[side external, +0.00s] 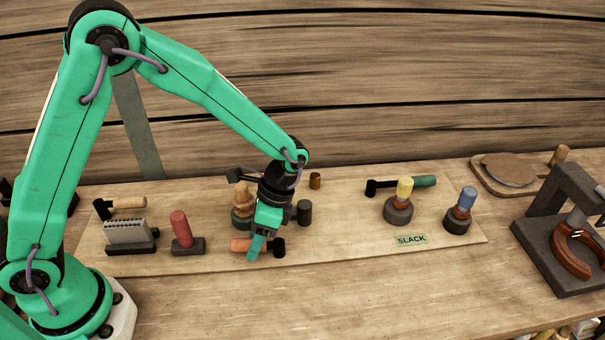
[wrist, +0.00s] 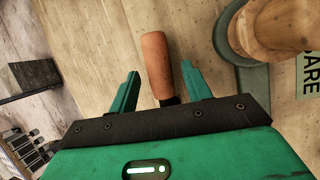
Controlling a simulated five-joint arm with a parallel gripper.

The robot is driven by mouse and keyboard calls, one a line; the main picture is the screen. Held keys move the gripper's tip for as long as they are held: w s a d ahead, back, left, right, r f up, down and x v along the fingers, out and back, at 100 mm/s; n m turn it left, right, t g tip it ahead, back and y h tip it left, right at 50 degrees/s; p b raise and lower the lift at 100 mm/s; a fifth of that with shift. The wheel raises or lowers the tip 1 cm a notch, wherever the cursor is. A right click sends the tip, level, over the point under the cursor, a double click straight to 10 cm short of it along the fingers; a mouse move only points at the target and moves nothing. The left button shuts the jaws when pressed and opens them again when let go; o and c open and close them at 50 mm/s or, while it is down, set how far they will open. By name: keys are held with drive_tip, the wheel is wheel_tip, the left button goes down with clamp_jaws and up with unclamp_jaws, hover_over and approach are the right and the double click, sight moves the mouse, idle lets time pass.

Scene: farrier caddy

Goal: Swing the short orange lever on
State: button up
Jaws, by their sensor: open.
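A short orange handle (side external: 240,245) with a dark block-like end (side external: 278,248) lies low on the board; I cannot tell whether it is the lever or a hammer. My gripper (side external: 257,250) points down over it, open. In the wrist view the orange handle (wrist: 156,58) lies between the two spread fingers of my gripper (wrist: 160,78), with a gap on either side. Its dark end is partly hidden by the gripper body. A red upright handle (side external: 181,228) stands on a dark base (side external: 187,246) to the left.
A wooden knob (side external: 241,194) stands just behind my gripper, with a dark cylinder (side external: 304,213) to its right. Yellow (side external: 404,188) and blue (side external: 467,198) knobs stand right, near a SLACK label (side external: 411,240). A bristled block (side external: 127,232) is left.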

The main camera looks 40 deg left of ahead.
clamp_jaws()
drive_tip(key=shift+w+m, duration=0.1)
drive_tip(key=shift+m, duration=0.2)
drive_tip(key=shift+w+a+m, duration=0.1)
drive_tip(key=shift+w+m, duration=0.1)
drive_tip(key=shift+m, duration=0.2)
unclamp_jaws()
drive_tip(key=shift+r, duration=0.1)
drive_tip(key=v, duration=0.7)
drive_tip(key=shift+r, duration=0.3)
